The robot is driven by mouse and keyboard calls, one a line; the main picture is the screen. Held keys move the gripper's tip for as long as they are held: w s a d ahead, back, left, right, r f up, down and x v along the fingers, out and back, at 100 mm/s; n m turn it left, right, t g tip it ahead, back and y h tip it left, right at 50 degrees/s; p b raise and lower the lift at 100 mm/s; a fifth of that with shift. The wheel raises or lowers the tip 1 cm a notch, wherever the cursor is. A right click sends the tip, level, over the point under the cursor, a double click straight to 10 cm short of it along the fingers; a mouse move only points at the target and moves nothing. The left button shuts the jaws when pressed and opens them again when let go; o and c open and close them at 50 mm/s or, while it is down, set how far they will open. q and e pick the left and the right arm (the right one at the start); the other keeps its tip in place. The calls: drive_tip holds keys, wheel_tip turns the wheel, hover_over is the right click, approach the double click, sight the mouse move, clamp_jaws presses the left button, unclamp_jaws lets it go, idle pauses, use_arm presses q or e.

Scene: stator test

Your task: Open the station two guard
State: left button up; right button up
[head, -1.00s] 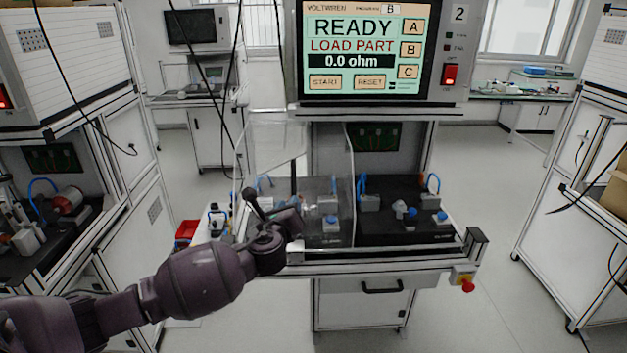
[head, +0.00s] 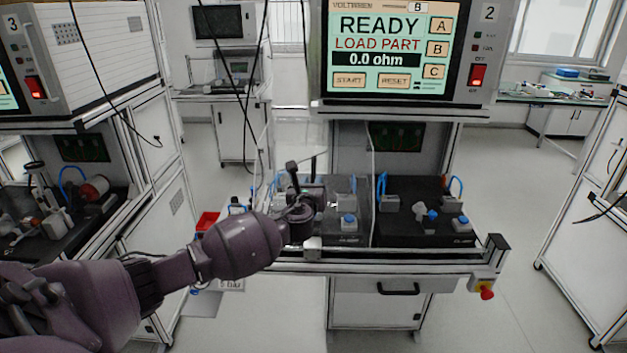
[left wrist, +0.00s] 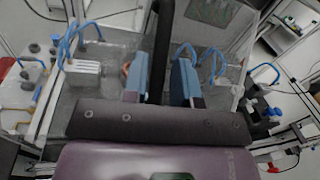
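The station two guard (head: 357,160) is a clear panelled cover over the left part of the black fixture deck in the head view; the right part is uncovered. Its clear panel (left wrist: 222,45) also shows in the left wrist view. My left gripper (head: 303,192) is at the front left of the guard; I cannot tell whether it touches. In the left wrist view its two blue fingers (left wrist: 161,78) stand apart, with a dark bar running up between them. I cannot tell whether this bar is a handle. My right gripper is out of view.
The station two screen (head: 390,50) reads READY, LOAD PART. Blue-tipped fixtures (head: 425,215) stand on the deck's uncovered right side. A red emergency button (head: 487,293) is at the front right corner. Station three (head: 85,60) stands at left. Open floor lies right.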

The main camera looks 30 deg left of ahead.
use_arm(q)
drive_tip(key=shift+x, duration=1.3)
clamp_jaws()
